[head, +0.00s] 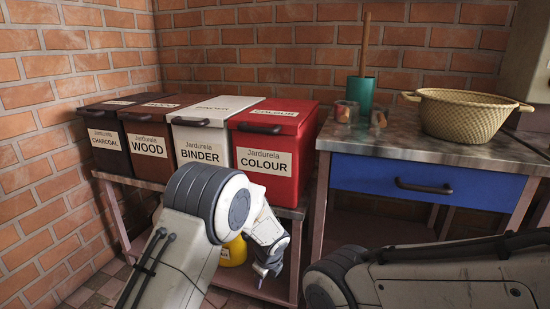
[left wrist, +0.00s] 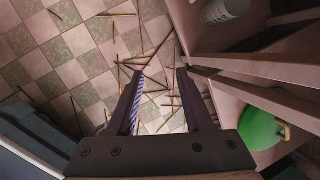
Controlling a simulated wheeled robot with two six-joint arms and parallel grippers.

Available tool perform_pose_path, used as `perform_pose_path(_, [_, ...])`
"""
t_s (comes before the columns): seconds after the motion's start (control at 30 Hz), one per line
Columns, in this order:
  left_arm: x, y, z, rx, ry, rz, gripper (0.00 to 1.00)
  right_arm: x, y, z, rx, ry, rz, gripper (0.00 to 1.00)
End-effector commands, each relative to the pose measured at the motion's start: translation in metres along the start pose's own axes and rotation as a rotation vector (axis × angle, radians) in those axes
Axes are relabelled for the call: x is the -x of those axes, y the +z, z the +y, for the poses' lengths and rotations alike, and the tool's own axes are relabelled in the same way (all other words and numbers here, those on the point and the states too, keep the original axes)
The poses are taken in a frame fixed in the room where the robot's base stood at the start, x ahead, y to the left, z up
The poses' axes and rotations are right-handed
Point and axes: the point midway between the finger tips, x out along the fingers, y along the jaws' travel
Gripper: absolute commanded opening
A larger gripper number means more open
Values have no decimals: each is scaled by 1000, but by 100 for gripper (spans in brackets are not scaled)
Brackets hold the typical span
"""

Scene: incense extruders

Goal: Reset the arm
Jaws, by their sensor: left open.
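My left gripper (head: 266,271) hangs low in the head view, in front of the lower part of the bin stand. In the left wrist view its two fingers (left wrist: 160,78) are apart, with nothing held between them. Tiled floor strewn with thin sticks (left wrist: 150,65) shows beyond the fingers. A blue-and-white striped thing (left wrist: 137,108) shows beside the left finger; I cannot tell what it is. My right arm crosses the lower right of the head view, and its gripper is out of view.
Lidded bins for charcoal (head: 104,150), wood (head: 150,147), binder (head: 200,146) and colour (head: 267,160) stand on a stand. A workbench (head: 430,155) with a blue drawer (head: 385,178) bears a basket (head: 465,118) and a green pot (head: 361,93). A yellow container (head: 234,252) sits below.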

Motion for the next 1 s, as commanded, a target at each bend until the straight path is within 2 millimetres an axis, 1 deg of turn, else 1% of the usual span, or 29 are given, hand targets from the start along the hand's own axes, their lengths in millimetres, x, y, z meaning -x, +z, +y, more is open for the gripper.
perform_pose_path(0.03, [36,-4,2,90,-2,7,51,8,0,-1,0,0,0,50])
perform_pose_path(0.07, [54,-7,6,154,4,14,51,11,0,-1,0,0,0,50])
perform_pose_path(0.1, [79,-13,14,246,14,24,51,14,-1,-1,0,0,0,50])
perform_pose_path(0.17, [115,-22,28,389,31,41,51,20,-1,-1,0,0,0,50])
perform_pose_path(0.2, [138,-29,39,482,44,53,51,23,-1,-2,0,0,0,50])
perform_pose_path(0.27, [171,-39,57,622,68,71,51,28,-2,-2,0,0,0,50])
perform_pose_path(0.3, [192,-46,71,714,85,84,51,32,-2,-2,0,0,0,50])
perform_pose_path(0.37, [220,-57,93,847,115,102,51,37,-2,-3,0,0,0,50])
perform_pose_path(0.4, [237,-64,108,932,137,114,51,40,-2,-3,0,0,0,50])
perform_pose_path(0.5, [270,-80,143,1114,193,136,51,46,-2,-3,0,0,0,50])
perform_pose_path(0.6, [294,-92,173,1260,246,153,51,51,-3,-4,0,0,0,50])
perform_pose_path(0.7, [311,-103,201,1383,297,164,51,56,-3,-4,0,0,0,50])
perform_pose_path(0.87, [334,-117,241,1551,381,176,51,63,-3,-4,0,0,0,50])
perform_pose_path(0.9, [344,-116,243,1572,391,174,51,72,-4,-5,0,0,-1,50])
perform_pose_path(1.0, [364,-109,237,1567,390,171,51,95,-5,-7,0,0,0,50])
